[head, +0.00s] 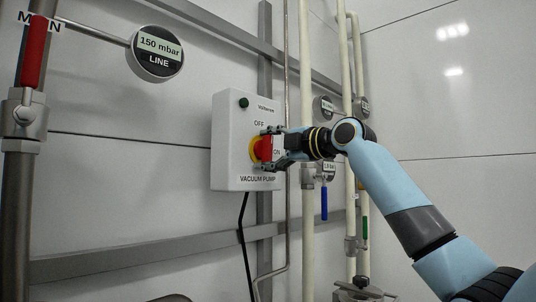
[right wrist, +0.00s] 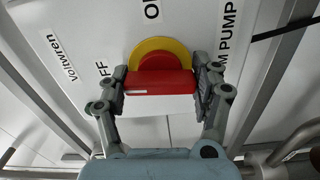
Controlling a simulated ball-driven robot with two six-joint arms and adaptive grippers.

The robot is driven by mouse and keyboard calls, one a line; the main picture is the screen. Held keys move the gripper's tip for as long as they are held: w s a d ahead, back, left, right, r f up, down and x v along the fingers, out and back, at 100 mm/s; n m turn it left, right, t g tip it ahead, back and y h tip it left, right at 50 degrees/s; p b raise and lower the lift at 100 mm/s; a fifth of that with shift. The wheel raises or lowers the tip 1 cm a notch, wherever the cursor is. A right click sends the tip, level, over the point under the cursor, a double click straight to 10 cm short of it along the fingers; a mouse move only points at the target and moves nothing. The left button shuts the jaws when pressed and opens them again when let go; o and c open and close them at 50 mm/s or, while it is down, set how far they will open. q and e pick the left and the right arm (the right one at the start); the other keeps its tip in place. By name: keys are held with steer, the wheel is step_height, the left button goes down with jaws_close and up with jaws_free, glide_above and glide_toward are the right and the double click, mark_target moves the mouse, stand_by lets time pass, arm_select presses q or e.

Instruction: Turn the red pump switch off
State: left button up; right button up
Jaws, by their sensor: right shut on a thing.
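The red pump switch (head: 266,147) sits on a yellow round plate on the front of the white vacuum pump box (head: 228,150). OFF is printed above it and ON to its right. My right gripper (head: 268,150) reaches in from the right and is shut on the switch handle. In the right wrist view the red handle (right wrist: 160,82) lies between the two fingers (right wrist: 160,85), with the yellow plate (right wrist: 158,46) behind it. The handle runs upright in the head view, and its small white mark is at the OFF side. My left gripper is not in view.
A round 150 mbar LINE gauge (head: 155,53) and a red-handled valve (head: 34,52) are at the left. Pale pipes (head: 307,80) and a blue valve handle (head: 324,203) stand right of the box. A black cable (head: 242,235) hangs below it.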

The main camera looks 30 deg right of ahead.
steer(key=shift+f+n, duration=0.1)
steer(key=shift+n, duration=0.5)
steer(key=o, duration=1.2)
steer(key=shift+c, duration=0.2)
steer(key=v, duration=1.2)
